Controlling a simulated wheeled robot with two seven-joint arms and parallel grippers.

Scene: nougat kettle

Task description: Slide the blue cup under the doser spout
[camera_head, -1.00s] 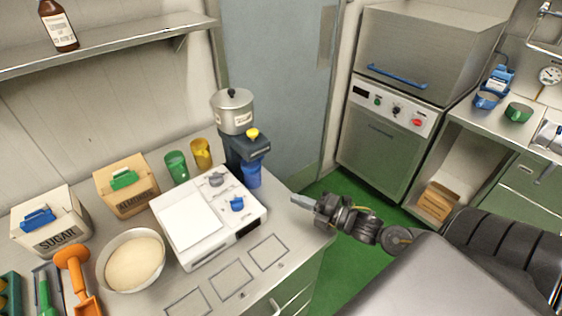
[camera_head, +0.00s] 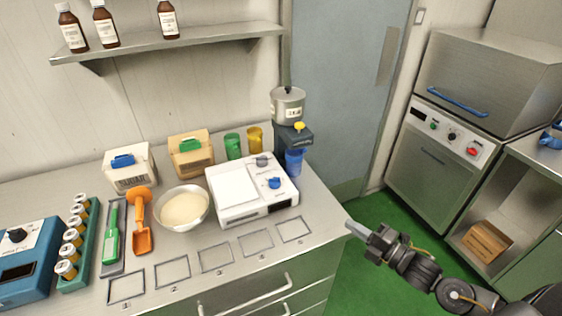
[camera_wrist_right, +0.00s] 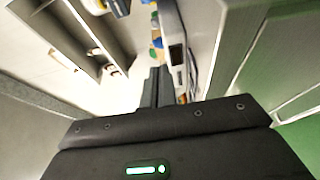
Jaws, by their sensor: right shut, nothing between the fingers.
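The blue cup (camera_head: 294,162) stands upright at the back right of the counter, below the dark head of the doser (camera_head: 294,136). The doser has a steel hopper on top and a yellow knob. Its spout is hidden, so I cannot tell whether the cup is exactly under it. My right gripper (camera_head: 350,226) is shut and empty near the counter's right front corner, apart from the cup. Its closed fingers (camera_wrist_right: 157,78) also show in the right wrist view. My left gripper is not in view.
A white scale (camera_head: 232,188) stands left of the cup. Green (camera_head: 233,146) and yellow (camera_head: 255,138) cups stand behind the scale. A bowl (camera_head: 182,222), scoops and a vial rack (camera_head: 78,255) are farther left. The counter's right front, with outlined squares, is clear.

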